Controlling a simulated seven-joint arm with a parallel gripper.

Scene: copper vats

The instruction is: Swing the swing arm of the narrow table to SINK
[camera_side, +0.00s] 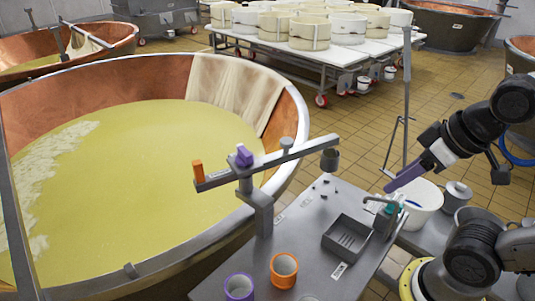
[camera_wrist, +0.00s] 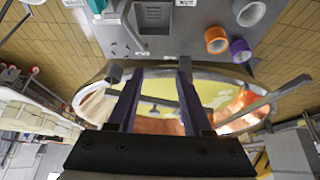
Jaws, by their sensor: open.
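The narrow table (camera_side: 310,262) is a grey metal top beside the large copper vat. Its swing arm (camera_side: 265,165) is a grey beam on a short post at the vat side. An orange block (camera_side: 198,170) is on its left end, over the vat; a purple block (camera_side: 244,156) stands on the beam. A grey cylinder (camera_side: 330,159) is at its right end, beyond the table's back.
An orange ring-shaped cup (camera_side: 284,270) and a purple one (camera_side: 239,288) stand at the table's front. A tap (camera_side: 385,203) and a white bucket (camera_side: 423,205) are at the right. The copper vat (camera_side: 292,105) holds yellow liquid. Small labels are on the tabletop.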

